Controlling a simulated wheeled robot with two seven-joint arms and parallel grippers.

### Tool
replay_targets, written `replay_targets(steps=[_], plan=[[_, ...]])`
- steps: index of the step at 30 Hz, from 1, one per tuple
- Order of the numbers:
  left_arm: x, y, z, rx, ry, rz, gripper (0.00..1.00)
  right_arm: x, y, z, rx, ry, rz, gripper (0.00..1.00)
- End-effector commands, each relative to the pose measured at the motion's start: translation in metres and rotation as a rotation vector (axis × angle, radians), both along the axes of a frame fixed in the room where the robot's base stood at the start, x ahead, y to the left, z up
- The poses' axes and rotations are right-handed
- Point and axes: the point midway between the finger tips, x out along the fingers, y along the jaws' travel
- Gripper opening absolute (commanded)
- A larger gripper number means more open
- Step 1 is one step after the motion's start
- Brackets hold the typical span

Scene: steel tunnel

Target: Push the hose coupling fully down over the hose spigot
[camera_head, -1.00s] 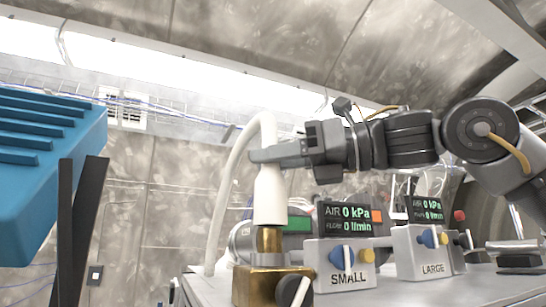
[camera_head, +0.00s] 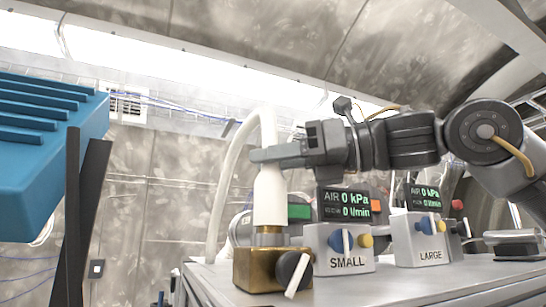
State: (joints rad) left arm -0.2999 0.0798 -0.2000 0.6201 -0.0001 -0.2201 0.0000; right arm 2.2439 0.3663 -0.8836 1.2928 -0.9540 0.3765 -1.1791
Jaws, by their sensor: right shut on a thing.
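The cream hose coupling (camera_head: 269,196) stands upright in the middle, with its pale hose (camera_head: 226,178) looping up from its top and down to the left. Its lower end is around or right above the brass hose spigot (camera_head: 268,237); a short band of brass shows between it and the brass block (camera_head: 258,271) below. My right gripper (camera_head: 263,155) reaches in from the right and is shut on the coupling's upper part. The far finger is hidden. My left gripper is not in view.
A black knob with a white lever (camera_head: 294,270) is on the block's front. Grey SMALL (camera_head: 345,250) and LARGE (camera_head: 419,240) panels with displays and knobs stand to the right. A blue ribbed object (camera_head: 35,150) and dark straps (camera_head: 82,215) fill the left.

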Motion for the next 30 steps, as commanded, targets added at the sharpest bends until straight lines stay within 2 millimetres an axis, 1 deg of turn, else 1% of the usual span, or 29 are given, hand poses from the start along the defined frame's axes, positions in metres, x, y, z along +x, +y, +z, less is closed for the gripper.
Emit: replay_targets(steps=[30], plan=[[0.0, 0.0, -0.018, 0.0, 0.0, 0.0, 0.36, 0.0, 0.0, -0.027, 0.0, 0.001, 0.001, 0.01]])
